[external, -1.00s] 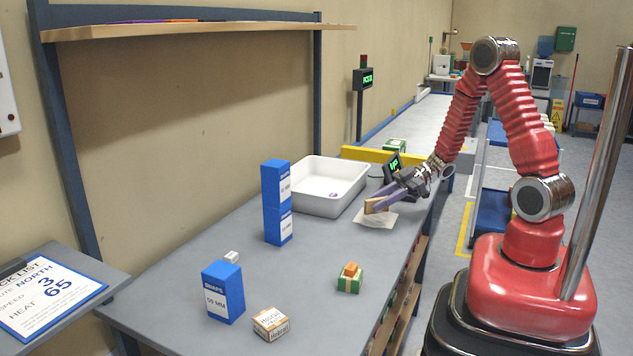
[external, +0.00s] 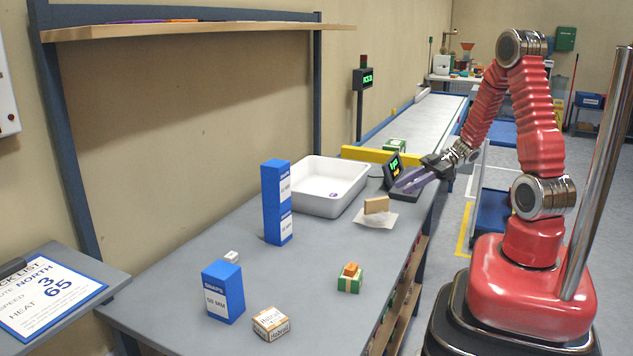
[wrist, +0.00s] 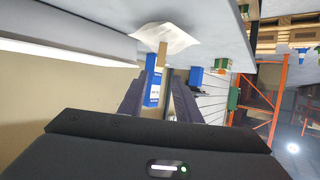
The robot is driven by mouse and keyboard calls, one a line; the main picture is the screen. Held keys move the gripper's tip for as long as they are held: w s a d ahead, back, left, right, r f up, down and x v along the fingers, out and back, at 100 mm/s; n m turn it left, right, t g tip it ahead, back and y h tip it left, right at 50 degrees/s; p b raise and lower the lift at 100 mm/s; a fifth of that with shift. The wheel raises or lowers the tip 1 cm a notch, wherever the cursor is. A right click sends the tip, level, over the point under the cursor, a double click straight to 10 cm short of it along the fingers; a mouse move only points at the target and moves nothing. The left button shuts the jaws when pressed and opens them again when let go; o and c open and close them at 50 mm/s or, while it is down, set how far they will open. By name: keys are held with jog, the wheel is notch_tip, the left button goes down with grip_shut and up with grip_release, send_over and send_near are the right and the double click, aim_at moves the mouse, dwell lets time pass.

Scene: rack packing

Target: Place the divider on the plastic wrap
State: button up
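The divider (external: 376,205), a small tan block, stands on the plastic wrap (external: 374,221), a crumpled white sheet on the bench. In the wrist view the divider (wrist: 163,54) shows as a narrow tan strip against the wrap (wrist: 168,36). My gripper (external: 401,184) is behind and to the right of the divider, apart from it. Its two purple-grey fingers are parted with nothing between them.
A white tub (external: 329,190) stands left of the wrap, and a dark display unit (external: 394,168) is close to my gripper.

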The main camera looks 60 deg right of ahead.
dwell(0.6)
jog(key=w+d+r+m+t+h, duration=0.2)
jog(key=w+d+r+h, duration=0.3)
jog(key=w+r+h, duration=0.3)
notch_tip(320, 180, up, 7)
jog(key=m+h, duration=0.4)
jog(key=h, duration=0.1)
jog(key=s+a+m+g+y, duration=0.3)
jog(key=s+a+g, duration=0.2)
jog(key=s+a, duration=1.4)
jog(key=shift+s+r+g+y, duration=0.2)
jog(key=shift+r+g+y, duration=0.1)
jog(key=shift+g, duration=0.1)
